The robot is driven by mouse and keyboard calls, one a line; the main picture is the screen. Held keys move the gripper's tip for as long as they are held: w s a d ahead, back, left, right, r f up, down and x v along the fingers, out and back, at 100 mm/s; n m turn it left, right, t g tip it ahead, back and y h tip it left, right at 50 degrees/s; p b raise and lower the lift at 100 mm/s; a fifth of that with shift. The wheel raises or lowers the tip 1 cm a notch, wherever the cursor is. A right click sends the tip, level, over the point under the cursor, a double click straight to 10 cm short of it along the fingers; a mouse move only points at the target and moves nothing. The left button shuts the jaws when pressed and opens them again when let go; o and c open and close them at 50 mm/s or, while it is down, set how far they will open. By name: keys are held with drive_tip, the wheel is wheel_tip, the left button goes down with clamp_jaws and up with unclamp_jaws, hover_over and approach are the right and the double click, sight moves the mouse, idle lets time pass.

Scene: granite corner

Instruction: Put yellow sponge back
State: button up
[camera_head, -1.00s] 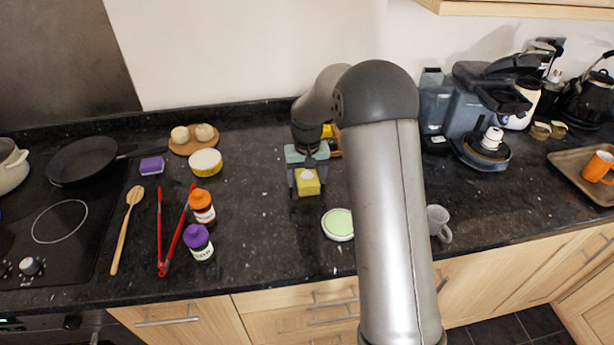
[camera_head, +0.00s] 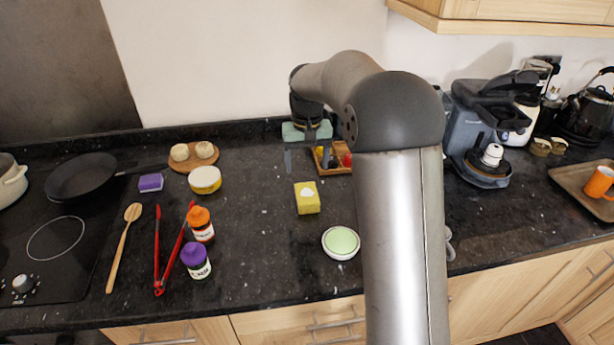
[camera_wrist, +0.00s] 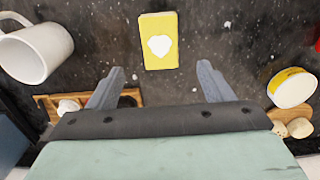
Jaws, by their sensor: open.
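The yellow sponge (camera_head: 307,198), a block with a white patch on top, lies on the dark counter. It also shows in the wrist view (camera_wrist: 160,40), beyond my fingertips and clear of them. My gripper (camera_head: 307,160) is open and empty, above the counter on the wall side of the sponge. Its two fingers are spread apart in the wrist view (camera_wrist: 161,72). A wooden tray with compartments (camera_head: 336,170) is just right of the gripper, partly hidden by my arm.
A green-topped white bowl (camera_head: 341,242) stands in front of the sponge. Left are a yellow-and-white tub (camera_head: 205,180), an orange-lidded jar (camera_head: 201,224), a purple-lidded jar (camera_head: 195,261) and red tongs (camera_head: 165,255). A white mug (camera_wrist: 38,50) shows in the wrist view.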

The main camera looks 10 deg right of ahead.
drive_tip(key=s+r, duration=0.3)
drive_tip(key=s, duration=1.2)
drive_tip(key=s+f, duration=0.2)
drive_tip(key=s, duration=0.7)
drive_tip(key=s+f, duration=0.3)
drive_tip(key=s, duration=0.7)
drive_tip(key=shift+n+t, duration=0.3)
drive_tip(key=shift+a, duration=0.1)
